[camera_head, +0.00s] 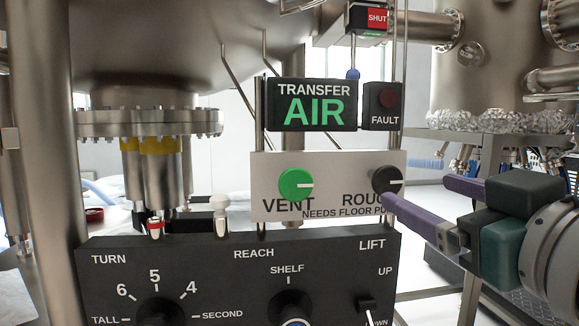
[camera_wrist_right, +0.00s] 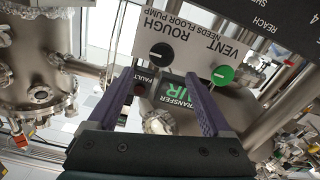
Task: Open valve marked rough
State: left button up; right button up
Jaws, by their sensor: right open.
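The black ROUGH knob (camera_head: 387,180) sits at the right end of a white panel (camera_head: 340,163), its white pointer line pointing right. The lower finger covers part of the ROUGH lettering. It also shows in the wrist view as a black knob (camera_wrist_right: 161,52), roughly between and beyond the fingertips. The green VENT knob (camera_head: 295,184) is on the same panel to the left, its pointer also to the right. My right gripper (camera_head: 416,187), with purple fingers, is open and empty, at the right of the ROUGH knob; contact cannot be told. My left gripper is out of view.
Above the panel are a TRANSFER AIR display (camera_head: 312,104) and a FAULT lamp box (camera_head: 382,106). A black control box (camera_head: 240,280) with TURN, REACH and LIFT controls stands below. Thin upright rods flank the panel. Steel chambers stand behind.

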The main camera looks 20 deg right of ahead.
aim_at(389, 179)
jog(key=x, duration=0.8)
jog(key=shift+w+a, duration=0.1)
jog(key=shift+w, duration=0.55)
grip_shut()
